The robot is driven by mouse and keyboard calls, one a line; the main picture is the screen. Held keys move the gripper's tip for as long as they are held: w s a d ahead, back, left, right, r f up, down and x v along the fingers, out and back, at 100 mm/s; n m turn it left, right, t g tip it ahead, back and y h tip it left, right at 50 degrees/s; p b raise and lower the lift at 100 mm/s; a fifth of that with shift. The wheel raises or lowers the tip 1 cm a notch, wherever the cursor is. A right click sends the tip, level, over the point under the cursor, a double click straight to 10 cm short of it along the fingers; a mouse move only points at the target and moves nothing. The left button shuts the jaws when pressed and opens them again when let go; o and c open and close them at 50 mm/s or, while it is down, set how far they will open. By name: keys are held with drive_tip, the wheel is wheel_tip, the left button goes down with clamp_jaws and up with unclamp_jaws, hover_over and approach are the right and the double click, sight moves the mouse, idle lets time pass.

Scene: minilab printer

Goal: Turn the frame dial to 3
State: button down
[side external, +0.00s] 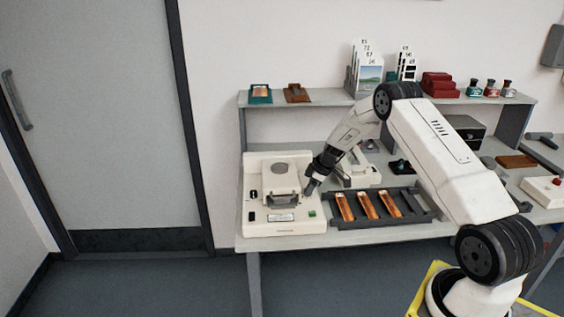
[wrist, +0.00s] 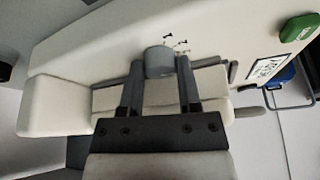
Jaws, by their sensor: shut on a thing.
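The frame dial is a short grey round knob (wrist: 159,61) on the cream face of the printer. Small dark marks stand beside it in the wrist view, too small to read surely. My gripper (wrist: 160,68) has a dark finger on each side of the dial and is shut on it. In the side view my gripper (side external: 309,190) reaches down to the right side of the printer (side external: 258,228), and the dial is hidden there.
A green button (side external: 312,212) and a label (side external: 281,217) sit on the printer's front. A dark tray (side external: 424,217) with orange strips (side external: 367,206) stands close on the right. A shelf (side external: 330,99) with small items runs behind. A grey door (side external: 95,120) is at left.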

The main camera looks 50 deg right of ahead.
drive_tip(key=shift+a+m+h, duration=0.1)
drive_tip(key=shift+m+h, duration=0.2)
drive_tip(key=shift+m, duration=0.5)
drive_tip(key=shift+c, duration=1.5)
unclamp_jaws()
drive_tip(key=shift+r, duration=0.1)
drive_tip(key=v, duration=0.7)
drive_tip(key=shift+s+r, duration=0.2)
drive_tip(key=shift+r, duration=0.1)
